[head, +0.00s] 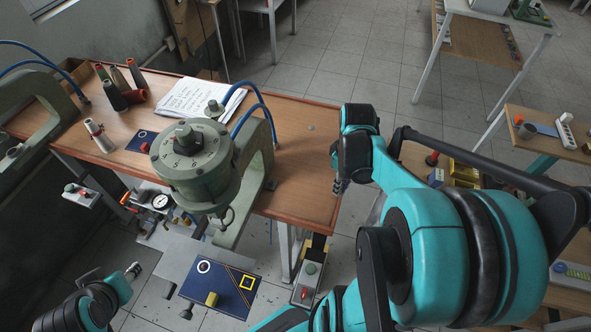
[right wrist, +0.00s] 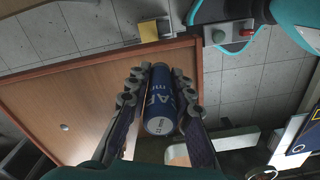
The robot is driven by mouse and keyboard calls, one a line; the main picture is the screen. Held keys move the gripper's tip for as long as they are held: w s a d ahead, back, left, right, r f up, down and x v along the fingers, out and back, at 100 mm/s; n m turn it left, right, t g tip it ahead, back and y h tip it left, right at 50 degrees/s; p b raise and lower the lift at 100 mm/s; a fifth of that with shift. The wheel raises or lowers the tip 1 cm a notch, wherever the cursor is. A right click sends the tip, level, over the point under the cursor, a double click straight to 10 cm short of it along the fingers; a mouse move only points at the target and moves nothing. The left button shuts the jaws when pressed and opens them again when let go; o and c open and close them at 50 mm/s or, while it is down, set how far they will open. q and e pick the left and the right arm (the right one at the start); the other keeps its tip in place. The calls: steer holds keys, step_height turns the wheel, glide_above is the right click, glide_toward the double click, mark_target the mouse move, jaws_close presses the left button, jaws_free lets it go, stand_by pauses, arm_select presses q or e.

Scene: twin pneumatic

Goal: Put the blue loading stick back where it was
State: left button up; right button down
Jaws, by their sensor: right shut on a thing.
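The blue loading stick (right wrist: 160,100) is a blue cylinder with white lettering, seen in the right wrist view. My right gripper (right wrist: 160,118) is shut on it, with one finger on each side. In the head view my right gripper (head: 338,184) hangs near the right edge of the wooden table (head: 305,150), and the stick is hidden there. A dark blue board (head: 226,292) with a white ring, a yellow square outline and a yellow block lies low in front of the table. My left gripper (head: 132,272) is at the lower left, too small to tell its jaws.
A round grey-green press head (head: 190,165) stands over the table's front edge, with blue hoses. Thread cones (head: 115,95), papers (head: 195,98) and a small dark blue plate (head: 141,140) are on the table. A control box with buttons (head: 308,282) stands right of the board.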

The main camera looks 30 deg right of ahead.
steer(key=b, duration=0.4)
glide_above(309, 190)
step_height(309, 190, down, 7)
steer(key=shift+a+r, duration=0.1)
steer(key=shift+r, duration=0.05)
steer(key=shift+f+b, duration=0.5)
steer(key=shift+f, duration=1.5)
steer(key=shift+f, duration=0.1)
steer(key=c, duration=1.3)
jaws_free()
steer(key=shift+c, duration=0.2)
